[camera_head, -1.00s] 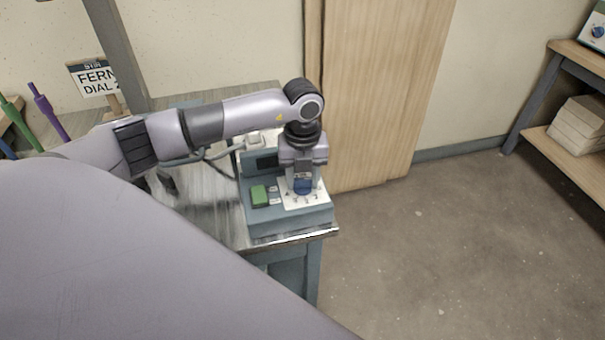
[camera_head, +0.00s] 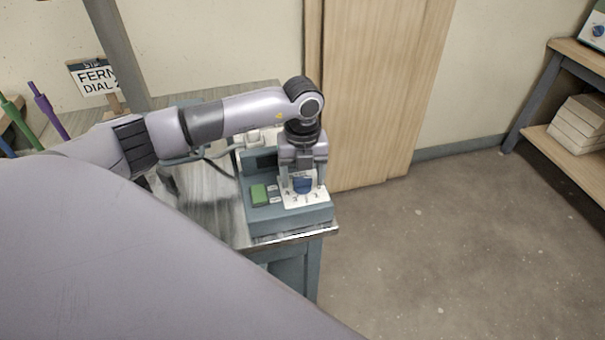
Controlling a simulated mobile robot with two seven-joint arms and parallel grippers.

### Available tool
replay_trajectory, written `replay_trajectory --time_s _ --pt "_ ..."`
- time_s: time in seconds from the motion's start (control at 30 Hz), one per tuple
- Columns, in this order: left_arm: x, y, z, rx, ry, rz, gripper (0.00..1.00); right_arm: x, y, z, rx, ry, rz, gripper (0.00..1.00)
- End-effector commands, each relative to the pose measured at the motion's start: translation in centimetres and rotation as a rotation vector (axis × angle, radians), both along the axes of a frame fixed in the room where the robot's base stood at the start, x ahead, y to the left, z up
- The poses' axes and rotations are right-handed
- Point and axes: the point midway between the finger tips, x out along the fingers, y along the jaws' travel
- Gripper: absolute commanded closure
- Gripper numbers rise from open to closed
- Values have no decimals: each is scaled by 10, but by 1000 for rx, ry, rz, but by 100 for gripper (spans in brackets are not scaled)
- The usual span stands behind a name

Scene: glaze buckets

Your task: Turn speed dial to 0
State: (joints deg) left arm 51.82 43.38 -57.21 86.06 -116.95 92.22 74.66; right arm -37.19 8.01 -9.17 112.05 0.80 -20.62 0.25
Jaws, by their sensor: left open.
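The speed dial is a blue knob (camera_head: 303,185) on a white plate with black numbers, on the front right of a grey-blue control box (camera_head: 285,216). A green button (camera_head: 259,194) sits left of it on the same box. My left gripper (camera_head: 302,176) points down right above and behind the dial. It is open, and its fingers are close to the knob; I cannot tell if they touch it. The gripper hides the back of the plate, and the dial's exact setting is too small to read. My right gripper is not in view.
The box stands at the right end of a metal-topped bench (camera_head: 215,205). A sign (camera_head: 95,78) stands at the back left, near green and purple tools. A wooden panel (camera_head: 380,90) is behind the bench. A shelf (camera_head: 570,140) stands far right; the floor between is clear.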

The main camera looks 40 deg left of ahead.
Motion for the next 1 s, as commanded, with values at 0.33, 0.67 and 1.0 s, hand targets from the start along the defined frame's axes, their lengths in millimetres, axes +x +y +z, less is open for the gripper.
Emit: replay_trajectory --time_s 0.33,0.67,1.0 --pt "1 0 52 0 -6 1 30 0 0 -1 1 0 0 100" --pt "0 1 71 0 -3 2 30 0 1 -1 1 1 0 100" --pt "0 1 70 0 -3 2 30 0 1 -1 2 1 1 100"
